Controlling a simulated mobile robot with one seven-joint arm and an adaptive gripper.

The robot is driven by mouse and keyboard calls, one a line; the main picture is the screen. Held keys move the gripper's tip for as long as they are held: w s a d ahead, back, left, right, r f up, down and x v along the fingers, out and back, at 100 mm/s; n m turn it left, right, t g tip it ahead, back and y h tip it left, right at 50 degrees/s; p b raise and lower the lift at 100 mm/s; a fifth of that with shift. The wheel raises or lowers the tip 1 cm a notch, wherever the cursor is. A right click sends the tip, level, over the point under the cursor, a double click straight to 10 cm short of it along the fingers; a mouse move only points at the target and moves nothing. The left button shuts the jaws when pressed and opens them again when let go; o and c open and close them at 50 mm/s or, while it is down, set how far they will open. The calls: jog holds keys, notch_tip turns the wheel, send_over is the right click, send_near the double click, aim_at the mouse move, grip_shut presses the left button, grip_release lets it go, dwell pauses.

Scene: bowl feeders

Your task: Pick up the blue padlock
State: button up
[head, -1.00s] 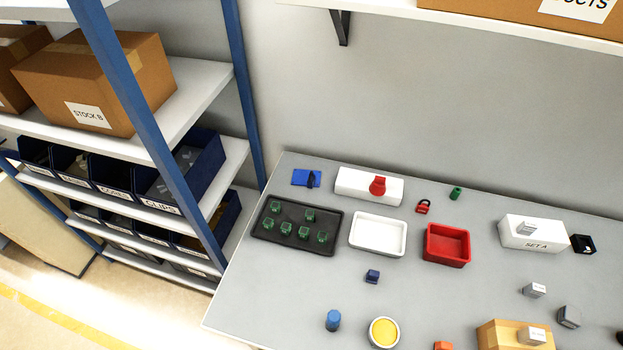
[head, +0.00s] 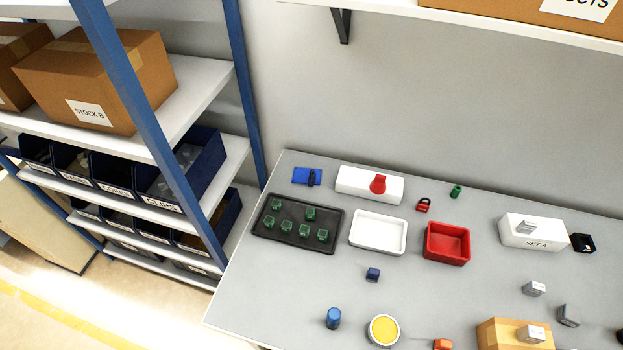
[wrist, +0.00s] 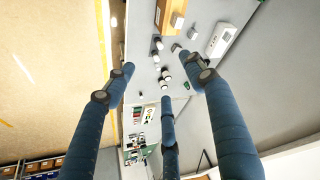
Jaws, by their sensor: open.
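A small dark blue item (head: 373,274) lies on the grey table below the white tray in the head view. It may be the blue padlock, but it is too small to make out a shackle. A red padlock (head: 423,205) with a visible shackle lies behind the red bin. My gripper (wrist: 165,84) shows only in the wrist view, with its blue fingers spread apart and nothing held between them. Small items on a table show far beyond the fingers. I cannot pick out the blue padlock in the wrist view.
On the table (head: 255,297) are a black tray (head: 262,238) of green pieces, a white tray (head: 378,247), a red bin (head: 446,260), a blue cylinder (head: 333,318) and a yellow-topped round container (head: 384,330). A blue-posted shelf (head: 245,85) stands left. Bare table surrounds the dark blue item.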

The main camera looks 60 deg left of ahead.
jog(key=w+a+r+n+g+y, duration=0.15)
jog(key=w+a+n, duration=0.25)
jog(key=w+a, duration=0.5)
jog(key=w+a+f+n+g+y+p, duration=0.1)
jog(key=w+a+f+n, duration=0.2)
jog(key=a, duration=0.7)
jog(key=w+a+n+g, duration=0.1)
jog(key=w+a+n, duration=0.3)
jog(key=a, duration=0.7)
jog(key=w+a+f+n+g+y+p, duration=0.1)
jog(key=w+a+f+n, duration=0.2)
jog(key=a, duration=0.7)
jog(key=a+f+n+g, duration=0.1)
jog(key=a+f+n, duration=0.25)
jog(key=a, duration=0.95)
jog(key=s+a+f+n+g, duration=0.1)
jog(key=s+a+f+n, duration=0.1)
jog(key=s+a+f, duration=0.3)
jog(key=s+a+f+n+g+p, duration=0.1)
jog(key=s+a+f+n, duration=0.2)
jog(key=a+f, duration=0.7)
jog(key=s+a+f+n+g, duration=0.1)
jog(key=s+a+f+n, duration=0.2)
jog(key=s+a+f, duration=0.4)
jog(key=a+h, duration=0.1)
jog(key=a, duration=0.6)
jog(key=shift+s+f, duration=0.25)
jog(key=shift+s, duration=0.1)
jog(key=shift+a, duration=0.1)
